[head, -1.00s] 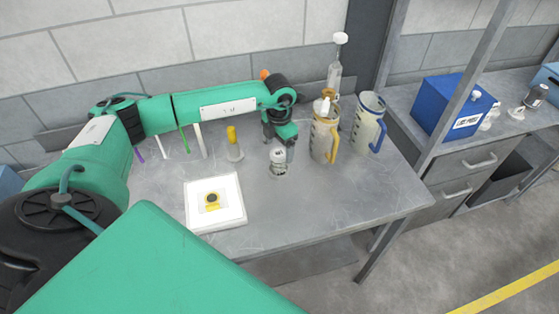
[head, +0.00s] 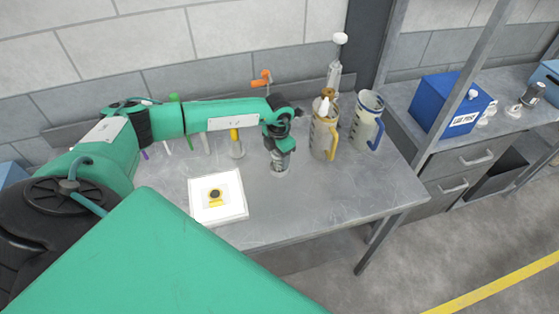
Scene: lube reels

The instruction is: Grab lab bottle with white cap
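A small clear lab bottle (head: 279,171) stands upright on the grey metal table, near its middle. Its white cap, seen a second ago, is now hidden by my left gripper (head: 280,154). The gripper points down over the bottle's top, with its fingers around or just in front of it. I cannot tell whether the fingers are closed on the bottle. My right gripper is out of view.
Two measuring jugs, one with a yellow handle (head: 323,138) and one with a blue handle (head: 366,123), stand close to the right of the bottle. A white square tray (head: 233,212) lies at front left. A yellow-topped item (head: 235,136) stands left. The table's right front is clear.

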